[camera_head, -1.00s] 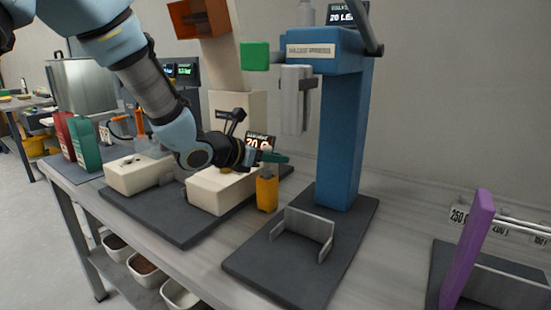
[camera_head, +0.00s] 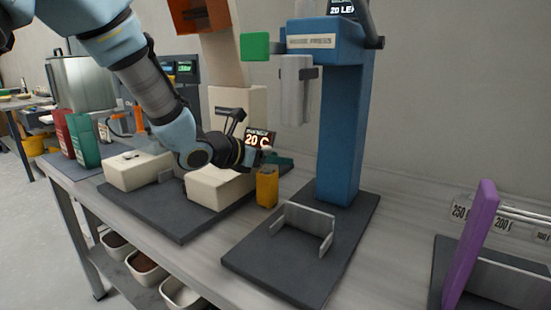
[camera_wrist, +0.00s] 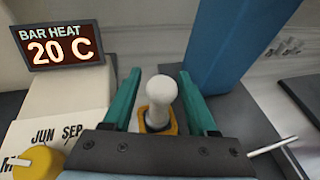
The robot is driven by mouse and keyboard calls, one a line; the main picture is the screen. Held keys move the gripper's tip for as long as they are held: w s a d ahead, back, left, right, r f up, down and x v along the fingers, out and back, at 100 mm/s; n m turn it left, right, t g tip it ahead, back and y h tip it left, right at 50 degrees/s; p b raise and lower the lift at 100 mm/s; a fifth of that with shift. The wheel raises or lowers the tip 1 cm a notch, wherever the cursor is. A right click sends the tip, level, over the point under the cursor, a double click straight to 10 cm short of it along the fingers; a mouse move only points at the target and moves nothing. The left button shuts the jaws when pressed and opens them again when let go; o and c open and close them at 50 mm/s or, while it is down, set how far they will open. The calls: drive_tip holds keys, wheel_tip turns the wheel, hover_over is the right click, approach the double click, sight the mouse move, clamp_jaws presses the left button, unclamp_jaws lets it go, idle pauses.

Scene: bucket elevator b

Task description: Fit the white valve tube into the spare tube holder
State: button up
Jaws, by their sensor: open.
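The white tube (camera_wrist: 160,100), with a round top, stands upright in an orange-yellow block (camera_wrist: 171,127) in the wrist view. In the head view, the block (camera_head: 267,188) stands on the bench left of the blue press. I cannot tell whether this block is the spare tube holder. My gripper (camera_wrist: 158,76) is open, with one green finger on each side of the tube and gaps visible on both sides. In the head view, my gripper (camera_head: 277,162) is just above the block, and the tube is mostly hidden there.
The blue press (camera_head: 342,125) stands close on the right, with a metal bracket (camera_head: 303,225) on its dark base. A cream machine (camera_head: 220,187) with a "20 C" display (camera_head: 260,138) is on the left. A purple plate (camera_head: 470,245) stands at the far right.

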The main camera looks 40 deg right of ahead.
drive_tip(key=shift+a, duration=0.1)
drive_tip(key=v, duration=1)
drive_tip(key=shift+a+b, duration=0.25)
drive_tip(key=shift+b, duration=0.1)
drive_tip(key=shift+r, duration=0.1)
drive_tip(key=w+a+f+m+y+p, duration=0.2)
drive_tip(key=a+m+y+p, duration=0.2)
drive_tip(key=a, duration=1.7)
drive_tip(key=w+a+f+m+t+y+p, duration=0.1)
drive_tip(key=w+a+f+m+y+p, duration=0.1)
drive_tip(key=a+m+y+p, duration=0.3)
drive_tip(key=a+m+y, duration=0.4)
drive_tip(key=a+m, duration=0.6)
drive_tip(key=a, duration=0.5)
drive_tip(key=shift+a+f+t+y, duration=0.25)
drive_tip(key=shift+a+t+y, duration=0.05)
drive_tip(key=shift+a+y, duration=0.1)
drive_tip(key=shift+c, duration=0.3)
